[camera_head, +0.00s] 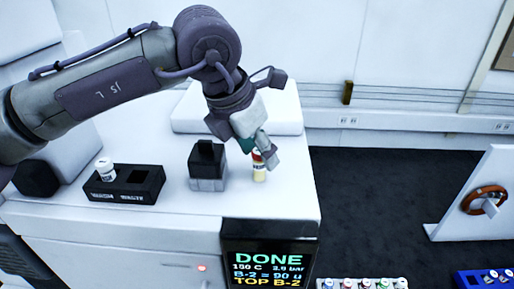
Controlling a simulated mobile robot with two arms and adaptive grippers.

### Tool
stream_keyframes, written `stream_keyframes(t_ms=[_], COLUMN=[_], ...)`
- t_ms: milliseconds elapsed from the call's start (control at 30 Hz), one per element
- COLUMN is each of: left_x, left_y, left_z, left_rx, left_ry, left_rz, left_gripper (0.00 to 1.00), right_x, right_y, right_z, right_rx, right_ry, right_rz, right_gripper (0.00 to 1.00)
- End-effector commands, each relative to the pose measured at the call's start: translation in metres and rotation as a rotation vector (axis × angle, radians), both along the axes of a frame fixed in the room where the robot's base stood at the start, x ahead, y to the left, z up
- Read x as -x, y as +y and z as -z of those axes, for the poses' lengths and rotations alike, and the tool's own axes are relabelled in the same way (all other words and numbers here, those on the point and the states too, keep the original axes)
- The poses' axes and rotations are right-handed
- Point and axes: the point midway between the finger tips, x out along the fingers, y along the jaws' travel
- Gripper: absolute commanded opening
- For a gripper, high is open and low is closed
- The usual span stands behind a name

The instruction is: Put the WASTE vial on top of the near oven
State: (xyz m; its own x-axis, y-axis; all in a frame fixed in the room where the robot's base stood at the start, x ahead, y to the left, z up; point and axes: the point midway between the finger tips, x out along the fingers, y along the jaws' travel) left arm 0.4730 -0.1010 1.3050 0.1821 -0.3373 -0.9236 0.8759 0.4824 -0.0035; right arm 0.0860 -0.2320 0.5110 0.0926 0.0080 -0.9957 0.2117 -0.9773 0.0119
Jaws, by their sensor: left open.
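My left gripper (262,148) reaches down from the upper left over the white machine top (210,205). Its jaws are open around or just beside the upper part of a small vial (259,172) with a red-and-white top and pale yellow body. The vial stands upright on the machine top near its right edge; the fingers partly hide it, and I cannot tell whether they touch it. A white-capped vial (105,169) stands in the left slot of a black rack (136,190); the right slot looks empty. I cannot read which vial is marked WASTE, nor tell which unit is the near oven.
A dark block on a grey base (207,170) stands between rack and gripper. A screen (268,258) on the machine front reads DONE and TOP B-2. Several capped vials (362,284) and a blue rack (470,279) show at the bottom. Dark floor (375,205) lies right.

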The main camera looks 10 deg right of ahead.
Motion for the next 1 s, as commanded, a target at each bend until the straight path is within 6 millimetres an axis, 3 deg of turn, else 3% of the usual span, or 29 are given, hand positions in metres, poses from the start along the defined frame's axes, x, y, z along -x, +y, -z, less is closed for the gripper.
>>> stream_keyframes(t_ms=[167,400,600,1000], left_x=[0.003,0.013,0.019,0.022], left_y=[0.008,0.026,0.036,0.041], left_z=[-0.021,-0.071,-0.101,-0.113], left_rx=[0.002,0.003,0.001,0.0], left_ry=[-0.004,-0.004,-0.002,0.0], left_rz=[-0.002,-0.003,-0.003,0.0], left_gripper=[0.52,0.52,0.52,0.52], right_x=[0.0,0.0,0.0,0.0], right_y=[-0.004,-0.005,-0.005,-0.005], right_z=[0.008,0.022,0.027,0.028], right_rx=[0.004,0.007,0.007,0.006], right_ry=[0.0,0.001,0.001,0.002], right_rz=[-0.003,-0.003,-0.003,-0.002], right_gripper=[0.0,0.0,0.0,0.0])
